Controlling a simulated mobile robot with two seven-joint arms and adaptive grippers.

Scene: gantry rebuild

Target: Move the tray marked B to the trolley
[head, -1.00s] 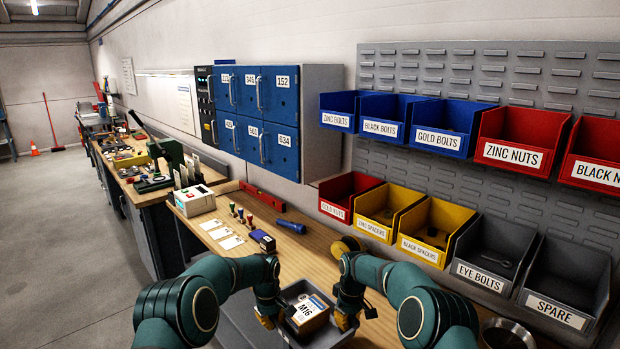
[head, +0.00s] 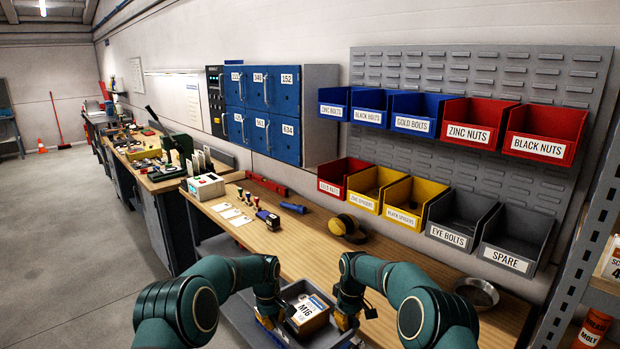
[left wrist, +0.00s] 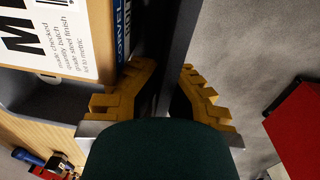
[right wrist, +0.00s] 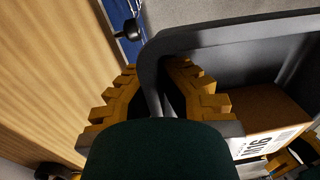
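A grey tray (head: 322,337) is between my two grippers at the bottom of the head view, in front of the bench edge. A box labelled M16 (head: 311,311) lies in it. My left gripper (head: 268,320) has its fingers on both sides of one tray wall; the wall shows between them in the left wrist view (left wrist: 172,65). My right gripper (head: 345,320) is likewise closed around the opposite wall, seen in the right wrist view (right wrist: 152,75). No letter B is readable on the tray. I cannot make out a trolley.
The wooden bench (head: 300,250) carries a tape roll (head: 343,225), a blue torch (head: 293,208), stamps and a metal bowl (head: 477,292). Labelled bins (head: 460,215) hang behind. A grey shelf rack (head: 580,240) stands at the right. Open floor (head: 60,240) lies left.

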